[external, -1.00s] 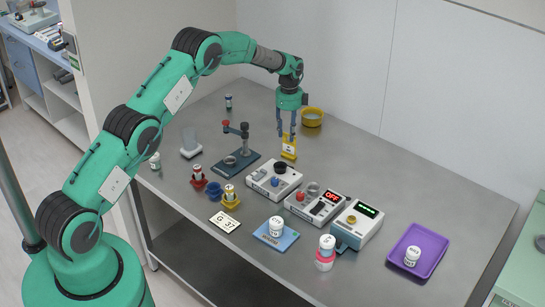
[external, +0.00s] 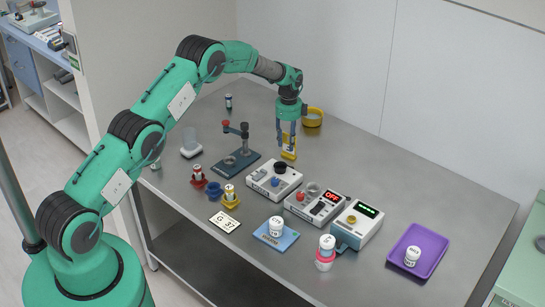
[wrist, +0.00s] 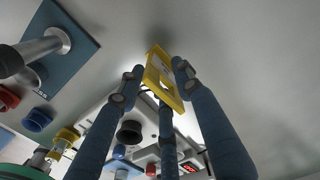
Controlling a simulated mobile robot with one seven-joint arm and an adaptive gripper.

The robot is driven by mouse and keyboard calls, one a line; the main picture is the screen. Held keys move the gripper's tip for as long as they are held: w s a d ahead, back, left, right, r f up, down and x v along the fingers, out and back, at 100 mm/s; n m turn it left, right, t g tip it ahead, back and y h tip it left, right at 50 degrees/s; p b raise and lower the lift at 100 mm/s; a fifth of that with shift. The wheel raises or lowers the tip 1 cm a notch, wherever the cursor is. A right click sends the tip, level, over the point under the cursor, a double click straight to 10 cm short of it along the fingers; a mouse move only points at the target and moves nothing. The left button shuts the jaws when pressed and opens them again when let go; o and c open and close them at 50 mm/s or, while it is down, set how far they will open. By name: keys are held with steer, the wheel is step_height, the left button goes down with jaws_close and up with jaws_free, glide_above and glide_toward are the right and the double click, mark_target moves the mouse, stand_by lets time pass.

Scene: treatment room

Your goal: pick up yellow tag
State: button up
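The yellow tag (external: 289,155) stands upright on the grey table, behind the grey device with the black knob. In the wrist view the tag (wrist: 160,75), with a pale label in a yellow frame, lies between my blue fingertips. My gripper (external: 287,145) points down at it, with its fingers partly hiding the label in the external view. In the wrist view my gripper (wrist: 158,75) has fingertips on both sides of the tag, with small gaps showing. The fingers look open around it, not clamped.
A dark stand with a red-knobbed lever (external: 236,160) is to the left. The grey device (external: 273,180) is close in front. The table to the right of the tag is clear.

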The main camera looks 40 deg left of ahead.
mark_target(288, 142)
steer(key=shift+f, duration=1.55)
jaws_close()
